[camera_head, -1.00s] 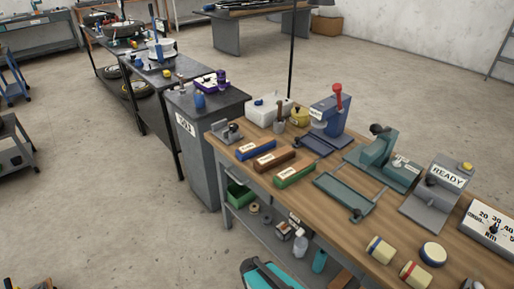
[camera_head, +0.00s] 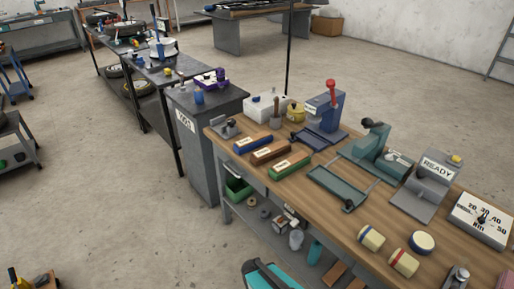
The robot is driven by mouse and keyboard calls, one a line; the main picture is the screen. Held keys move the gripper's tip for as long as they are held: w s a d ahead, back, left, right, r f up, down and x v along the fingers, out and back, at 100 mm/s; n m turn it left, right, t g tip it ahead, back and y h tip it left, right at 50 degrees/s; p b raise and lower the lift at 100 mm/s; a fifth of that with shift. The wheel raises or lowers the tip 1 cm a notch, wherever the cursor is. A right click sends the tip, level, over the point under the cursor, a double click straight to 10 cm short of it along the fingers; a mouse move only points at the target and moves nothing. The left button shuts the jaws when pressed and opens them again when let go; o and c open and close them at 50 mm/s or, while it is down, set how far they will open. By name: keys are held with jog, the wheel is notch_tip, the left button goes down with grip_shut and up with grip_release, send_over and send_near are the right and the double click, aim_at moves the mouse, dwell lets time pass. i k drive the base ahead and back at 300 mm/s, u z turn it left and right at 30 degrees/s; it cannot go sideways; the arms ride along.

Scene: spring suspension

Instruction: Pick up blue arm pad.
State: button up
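A long blue block with a white label (camera_head: 253,143) lies on the left end of the wooden workbench and looks most like the blue arm pad; its label is too small to read. A brown block (camera_head: 271,153) and a green block (camera_head: 290,166) lie in a row beside it, apart from it. A cream cylinder with a blue band (camera_head: 371,238) and a cream round piece with a blue edge (camera_head: 422,243) sit farther right on the bench. Nothing holds the blue block. My gripper is not in view.
The workbench (camera_head: 345,225) carries a blue press (camera_head: 325,112) with a red handle, a teal fixture (camera_head: 372,150), a grey READY stand (camera_head: 432,180) and a dial gauge (camera_head: 482,217). A grey cabinet (camera_head: 193,150) adjoins its left end. The floor at left is largely clear.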

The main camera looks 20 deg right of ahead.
aim_at(248, 143)
jog(key=k, duration=1.15)
jog(key=u, duration=0.6)
jog(key=i, duration=1.05)
jog(key=u, duration=0.6)
jog(key=i, duration=1.15)
jog(key=z, duration=0.1)
